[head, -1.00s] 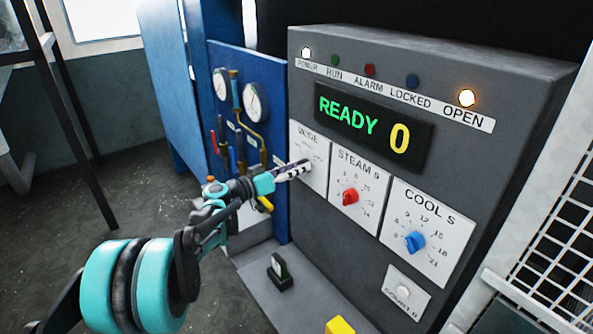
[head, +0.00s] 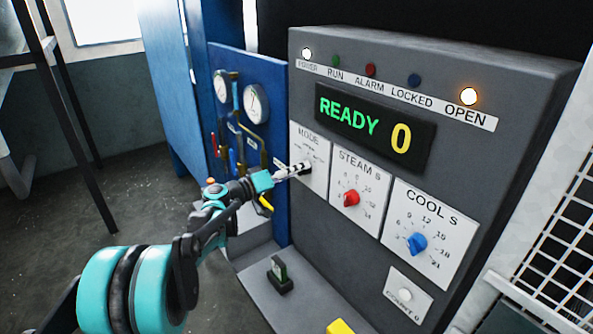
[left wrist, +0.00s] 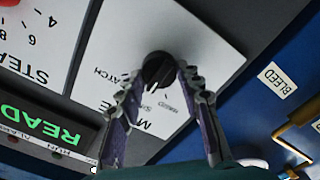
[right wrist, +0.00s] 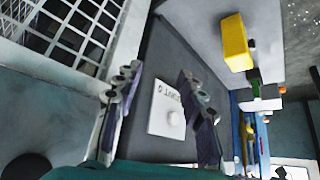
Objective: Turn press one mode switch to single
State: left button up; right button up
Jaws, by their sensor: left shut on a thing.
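The press panel (head: 350,225) carries a white MODE plate (head: 318,152) left of the STEAM and COOL plates. The black mode switch knob (left wrist: 157,68) shows in the left wrist view, upside down. A light mark on it points roughly toward the plate's title side, between a label ending "ATCH" and smaller unreadable labels. My left gripper (head: 297,170) is at the MODE plate, its fingers shut on the knob; it also shows in the left wrist view (left wrist: 160,82). My right gripper (right wrist: 158,90) is open and empty in front of the COUNT 0 plate (right wrist: 167,108).
The red steam knob (head: 351,198) and blue cool knob (head: 417,243) are to the right. The display (head: 372,126) reads READY 0; the POWER and OPEN lamps glow. Gauges and pipes sit on the blue panel (head: 270,95) behind. A white mesh guard (head: 555,240) stands at right.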

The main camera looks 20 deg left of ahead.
pick_arm(q)
jog(key=o, duration=1.2)
jog(key=shift+c, duration=0.2)
jog(key=v, duration=1.2)
